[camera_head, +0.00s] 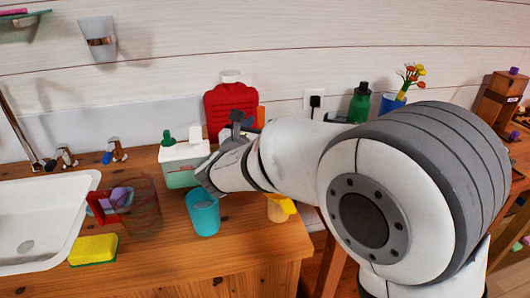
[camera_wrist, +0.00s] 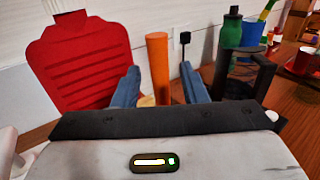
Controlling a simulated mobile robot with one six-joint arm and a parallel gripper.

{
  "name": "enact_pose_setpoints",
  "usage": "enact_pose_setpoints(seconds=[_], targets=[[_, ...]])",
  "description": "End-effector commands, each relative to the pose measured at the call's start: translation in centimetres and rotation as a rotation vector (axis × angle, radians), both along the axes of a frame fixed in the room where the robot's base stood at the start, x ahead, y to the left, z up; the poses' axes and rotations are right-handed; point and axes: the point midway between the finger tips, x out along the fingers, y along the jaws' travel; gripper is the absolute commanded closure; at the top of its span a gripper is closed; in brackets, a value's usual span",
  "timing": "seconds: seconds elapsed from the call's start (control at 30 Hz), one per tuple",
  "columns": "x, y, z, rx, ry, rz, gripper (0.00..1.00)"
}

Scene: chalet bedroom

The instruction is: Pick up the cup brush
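An upright orange cylinder (camera_wrist: 158,66) shows between my fingers in the wrist view, right of the red bottle. It may be the cup brush's handle; no bristles show, so I cannot tell. Its orange edge (camera_head: 261,117) also shows behind my arm in the head view. A small pale piece (camera_wrist: 146,101) sits low beside it. My gripper (camera_wrist: 160,84) is open, its two blue-grey fingers apart on either side of the cylinder in the picture. Nothing is visibly held. In the head view the fingertips are hidden by my wrist.
A red hot-water bottle (camera_head: 231,103) leans at the wall, beside a white-and-teal container (camera_head: 183,163). A turquoise cup (camera_head: 203,214) and a yellow-topped wooden item (camera_head: 278,208) stand nearer the front. A glass mug (camera_head: 137,208), sponge (camera_head: 93,250) and sink (camera_head: 40,220) are left. A green bottle (camera_head: 360,103) stands right.

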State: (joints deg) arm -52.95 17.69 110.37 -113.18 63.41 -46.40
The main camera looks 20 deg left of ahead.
Motion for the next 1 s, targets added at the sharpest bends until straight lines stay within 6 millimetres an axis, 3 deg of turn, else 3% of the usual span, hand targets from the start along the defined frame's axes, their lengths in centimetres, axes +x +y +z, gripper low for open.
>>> enact_pose_setpoints(seconds=[0.13, 0.37, 0.83, 1.0], targets=[[2.0, -0.1, 0.0, 0.001, 0.001, -0.002, 0.61], [2.1, -0.1, 0.0, 0.001, 0.001, 0.001, 0.62], [2.0, 0.0, 0.0, 0.001, 0.002, 0.001, 1.00], [2.0, 0.0, 0.0, 0.001, 0.002, 0.002, 1.00]])
